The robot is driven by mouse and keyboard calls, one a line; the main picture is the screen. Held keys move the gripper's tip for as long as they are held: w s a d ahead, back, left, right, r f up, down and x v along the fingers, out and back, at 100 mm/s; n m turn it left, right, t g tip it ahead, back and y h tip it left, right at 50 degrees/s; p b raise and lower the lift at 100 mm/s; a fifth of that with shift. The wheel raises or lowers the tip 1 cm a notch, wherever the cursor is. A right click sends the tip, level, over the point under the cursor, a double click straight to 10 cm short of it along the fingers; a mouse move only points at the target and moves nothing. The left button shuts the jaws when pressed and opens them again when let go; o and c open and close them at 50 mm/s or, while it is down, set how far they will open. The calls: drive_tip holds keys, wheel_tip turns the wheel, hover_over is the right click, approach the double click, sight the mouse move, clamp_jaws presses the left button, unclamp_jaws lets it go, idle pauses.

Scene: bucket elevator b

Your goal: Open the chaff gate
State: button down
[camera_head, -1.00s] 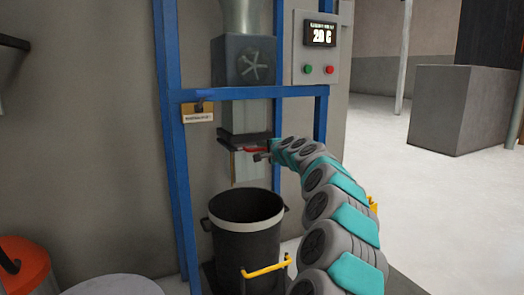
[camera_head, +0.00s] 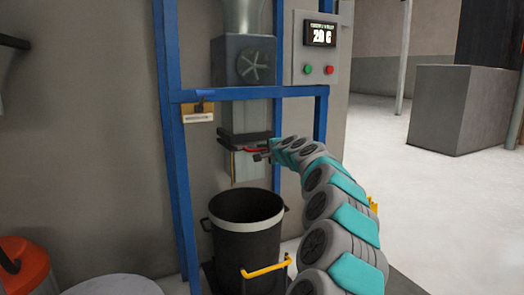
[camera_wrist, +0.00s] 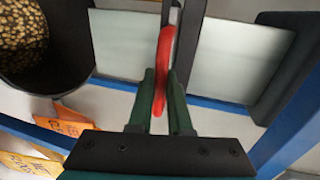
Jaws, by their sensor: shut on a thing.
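The chaff gate is a dark frame (camera_head: 240,137) across the lower part of the grey square duct, below the blue crossbar. Its red handle (camera_head: 254,150) sticks out at the front and shows large in the wrist view (camera_wrist: 163,45). My gripper (camera_head: 265,153) reaches the handle from the right. In the wrist view my gripper's dark green fingers (camera_wrist: 158,90) are closed on the red handle, one on each side. How far the gate stands open cannot be told.
A black bucket (camera_head: 247,240) with a pale band stands below the spout. The wrist view shows a dark container of brown pellets (camera_wrist: 20,35). Blue posts (camera_head: 174,150) frame the duct. A control box (camera_head: 318,48) hangs at upper right.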

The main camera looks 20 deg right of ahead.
drive_tip(key=shift+s+f, duration=0.1)
idle(0.4)
drive_tip(key=f+v, duration=0.2)
drive_tip(key=v, duration=0.9)
drive_tip(key=shift+s+b, duration=0.25)
drive_tip(key=shift+b, duration=0.15)
drive_tip(key=shift+f, duration=0.1)
drive_tip(key=c, duration=0.8)
unclamp_jaws()
drive_tip(key=shift+c, duration=0.2)
drive_tip(key=v, duration=0.7)
drive_tip(key=shift+s, duration=0.4)
